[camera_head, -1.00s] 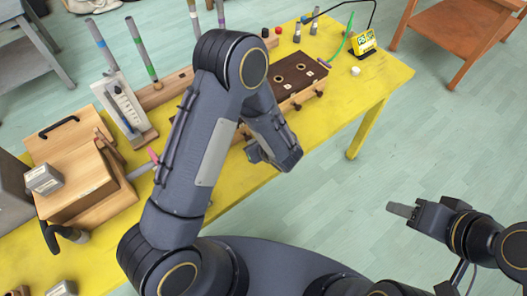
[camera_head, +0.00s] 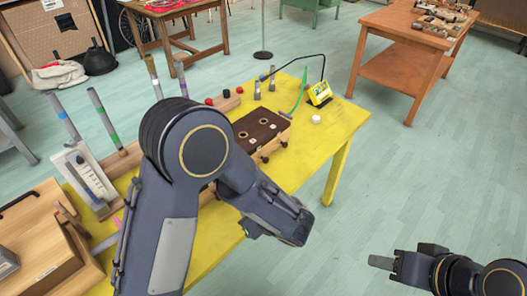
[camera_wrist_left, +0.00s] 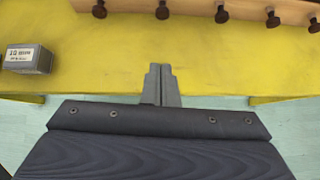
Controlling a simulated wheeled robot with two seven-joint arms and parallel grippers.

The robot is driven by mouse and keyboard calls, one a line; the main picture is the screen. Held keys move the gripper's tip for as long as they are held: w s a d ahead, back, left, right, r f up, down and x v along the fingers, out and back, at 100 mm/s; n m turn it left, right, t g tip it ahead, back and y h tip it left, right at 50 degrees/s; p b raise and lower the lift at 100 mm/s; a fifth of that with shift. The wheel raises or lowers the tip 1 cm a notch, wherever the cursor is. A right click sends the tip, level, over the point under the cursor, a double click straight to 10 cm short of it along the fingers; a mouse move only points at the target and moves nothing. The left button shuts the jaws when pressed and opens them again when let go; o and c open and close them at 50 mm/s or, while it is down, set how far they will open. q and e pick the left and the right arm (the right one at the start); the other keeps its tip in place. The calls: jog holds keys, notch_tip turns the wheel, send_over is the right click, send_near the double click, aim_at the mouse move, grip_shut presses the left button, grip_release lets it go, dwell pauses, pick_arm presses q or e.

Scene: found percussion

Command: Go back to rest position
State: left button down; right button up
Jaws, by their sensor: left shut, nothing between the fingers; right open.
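My left arm (camera_head: 165,240) comes up from the lower left of the head view and bends over the yellow table (camera_head: 325,135). Its fingers are hidden there. In the left wrist view my left gripper (camera_wrist_left: 160,83) is shut and empty, with its fingertips together before the yellow table top (camera_wrist_left: 110,55). My right gripper (camera_head: 383,262) is at the lower right of the head view, over the floor and clear of the table. It is open, and nothing shows in it.
A wooden box with a dark top (camera_head: 258,128) stands behind my left arm. A wooden rail with dark knobs (camera_wrist_left: 215,8) and a grey labelled block (camera_wrist_left: 28,58) lie beyond my left gripper.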

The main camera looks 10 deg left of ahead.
pick_arm(q)
jog(key=s+a+r+n+g+h, duration=0.45)
jog(key=s+a+r+n, duration=0.5)
jog(key=a+n, duration=0.4)
jog(key=s+r+n+t+h, duration=0.2)
jog(key=s+r+n+h, duration=0.1)
jog(key=n, duration=0.4)
jog(key=s+d+r+n+t+h, duration=0.1)
jog(key=s+r+n+t+h, duration=0.1)
jog(key=s+n, duration=0.3)
jog(key=shift+s+d+r+n+h, duration=0.3)
jog(key=shift+r+n+h, duration=0.5)
jog(key=shift+n, duration=0.45)
dwell(0.5)
